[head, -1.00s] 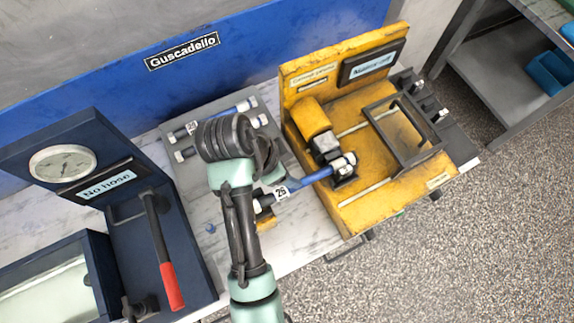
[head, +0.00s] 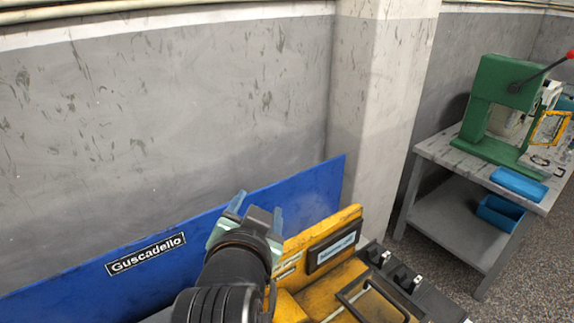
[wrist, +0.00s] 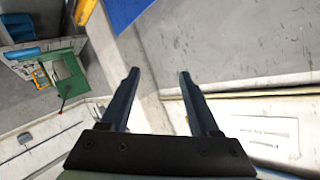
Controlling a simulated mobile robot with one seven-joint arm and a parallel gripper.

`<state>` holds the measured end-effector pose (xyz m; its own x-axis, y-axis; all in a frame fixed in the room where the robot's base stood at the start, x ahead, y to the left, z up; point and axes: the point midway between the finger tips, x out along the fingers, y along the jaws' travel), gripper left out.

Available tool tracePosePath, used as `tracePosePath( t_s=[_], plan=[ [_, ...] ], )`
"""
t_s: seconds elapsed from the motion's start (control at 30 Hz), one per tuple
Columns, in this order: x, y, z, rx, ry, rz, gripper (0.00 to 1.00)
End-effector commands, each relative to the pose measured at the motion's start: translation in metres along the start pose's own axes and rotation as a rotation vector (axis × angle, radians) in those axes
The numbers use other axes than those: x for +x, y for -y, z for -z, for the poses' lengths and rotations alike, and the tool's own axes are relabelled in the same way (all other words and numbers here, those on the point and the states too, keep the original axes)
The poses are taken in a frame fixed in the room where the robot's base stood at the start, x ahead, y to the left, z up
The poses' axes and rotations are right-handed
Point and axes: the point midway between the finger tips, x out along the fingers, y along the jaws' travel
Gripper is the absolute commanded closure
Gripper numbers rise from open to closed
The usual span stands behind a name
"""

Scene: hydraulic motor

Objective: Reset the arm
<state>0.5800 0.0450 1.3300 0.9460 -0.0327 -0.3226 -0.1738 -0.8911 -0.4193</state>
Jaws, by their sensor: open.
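My gripper (head: 257,209) is raised in front of the blue back panel (head: 220,245) in the head view, its fingers pointing up and away. In the wrist view my gripper (wrist: 158,85) shows two dark fingers spread apart with nothing between them. My arm hides part of the bench and the left side of the yellow machine (head: 340,240). The hose seen earlier is out of view or hidden now.
A green press (head: 497,105) stands on a grey side table (head: 450,160) at the right, with a blue bin (head: 500,213) on its lower shelf. A concrete pillar (head: 378,100) stands behind the panel. Bare wall fills the upper left.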

Motion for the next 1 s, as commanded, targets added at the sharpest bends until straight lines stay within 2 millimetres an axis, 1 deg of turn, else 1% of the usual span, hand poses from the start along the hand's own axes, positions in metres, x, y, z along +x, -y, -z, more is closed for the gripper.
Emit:
tracePosePath(
  t_s=[0.03,0.07,0.1,0.17,0.2,0.27,0.3,0.4,0.5,0.6,0.63,0.73,1.0],
  plan=[
    [-0.011,0.011,0.036,-0.034,-0.109,0.061,0.38],
    [-0.020,0.018,0.056,-0.059,-0.173,0.096,0.38],
    [-0.033,0.027,0.083,-0.095,-0.261,0.137,0.38],
    [-0.058,0.038,0.120,-0.146,-0.397,0.189,0.38],
    [-0.076,0.045,0.144,-0.182,-0.489,0.218,0.38],
    [-0.106,0.053,0.175,-0.232,-0.623,0.251,0.38],
    [-0.127,0.057,0.193,-0.263,-0.709,0.267,0.38],
    [-0.173,0.064,0.225,-0.329,-0.893,0.288,0.38],
    [-0.209,0.067,0.243,-0.373,-1.022,0.293,0.38],
    [-0.228,0.069,0.252,-0.396,-1.093,0.292,0.38],
    [-0.232,0.069,0.253,-0.400,-1.105,0.292,0.38],
    [-0.236,0.069,0.255,-0.405,-1.119,0.291,0.38],
    [-0.234,0.069,0.254,-0.404,-1.114,0.291,0.38]
  ],
)
